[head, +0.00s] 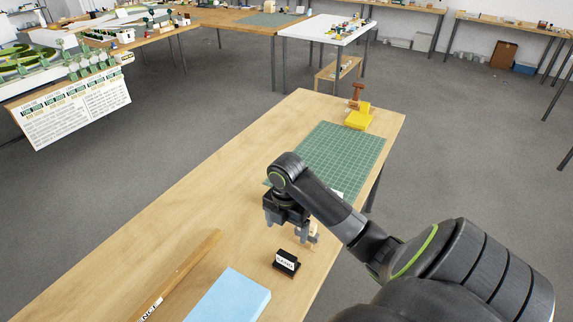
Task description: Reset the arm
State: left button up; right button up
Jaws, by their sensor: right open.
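My right arm comes in from the lower right and reaches over the wooden table (190,215). My right gripper (291,228) points down above the table, near the front edge of the green cutting mat. Its fingers are apart. A small tan piece (315,231) shows beside the right-hand finger; I cannot tell if it touches it. A small black block with a white label (286,263) stands on the table just below the gripper in the picture. My left gripper is not in view.
The green cutting mat (345,150) lies beyond my gripper, with a yellow object (358,117) past it. A light blue slab (230,298) and a long wooden strip (180,272) lie at the near end. The table's left middle is bare. Other tables stand farther back.

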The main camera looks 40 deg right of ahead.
jog(key=shift+r+p, duration=1.3)
jog(key=shift+r, duration=0.4)
